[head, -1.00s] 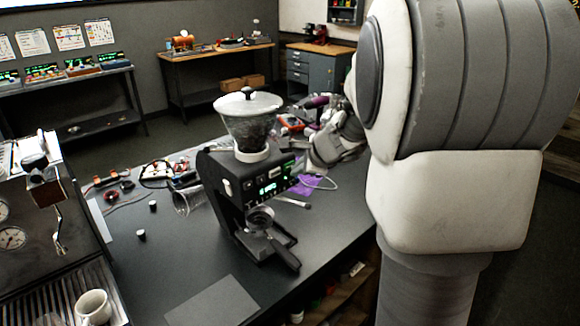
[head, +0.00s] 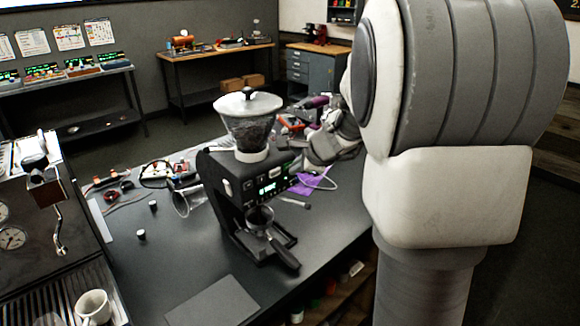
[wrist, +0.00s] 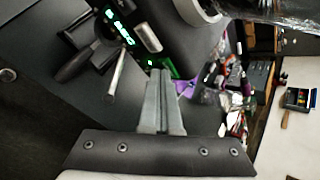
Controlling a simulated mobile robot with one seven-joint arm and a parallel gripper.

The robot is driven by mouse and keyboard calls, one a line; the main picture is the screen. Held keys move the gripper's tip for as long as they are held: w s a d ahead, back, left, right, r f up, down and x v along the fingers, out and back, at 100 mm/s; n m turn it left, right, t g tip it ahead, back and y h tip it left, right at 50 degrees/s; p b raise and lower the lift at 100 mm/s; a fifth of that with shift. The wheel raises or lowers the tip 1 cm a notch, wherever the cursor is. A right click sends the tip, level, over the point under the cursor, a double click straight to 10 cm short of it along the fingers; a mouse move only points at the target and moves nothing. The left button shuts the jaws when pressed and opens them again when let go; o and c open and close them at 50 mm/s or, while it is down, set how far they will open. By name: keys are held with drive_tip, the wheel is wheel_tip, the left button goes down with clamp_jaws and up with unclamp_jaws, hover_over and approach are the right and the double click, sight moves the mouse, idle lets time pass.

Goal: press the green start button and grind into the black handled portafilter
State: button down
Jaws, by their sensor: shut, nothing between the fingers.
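The black coffee grinder (head: 228,190) stands on the dark table, with a lit green display (head: 270,186) on its front. The black handled portafilter (head: 284,254) sits at the grinder's front under the spout, its handle pointing toward the lower right; its handle also shows in the wrist view (wrist: 75,62). My gripper (wrist: 155,72) is shut and empty. Its fingertips are at the grinder's front panel, over a green lit area (wrist: 166,68) beside a silver rectangular part. The fingertips partly cover this area, and I cannot tell whether they touch the button.
A clear hopper with a white lid (head: 248,112) tops the grinder. An espresso machine (head: 40,235) with a white cup (head: 93,306) stands at the left. Tools and a purple cloth (head: 312,184) lie behind the grinder. The table's front left is mostly clear, with a grey mat (head: 215,302).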

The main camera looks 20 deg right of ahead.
drive_tip(key=shift+s+d+b, duration=0.2)
drive_tip(key=shift+s+b, duration=0.1)
drive_tip(key=shift+s, duration=0.4)
drive_tip(key=s, duration=0.1)
drive_tip(key=s+d, duration=0.1)
drive_tip(key=s, duration=0.1)
drive_tip(key=s+b, duration=0.1)
drive_tip(key=shift+s+d, duration=0.4)
drive_tip(key=shift+a, duration=0.1)
idle(0.4)
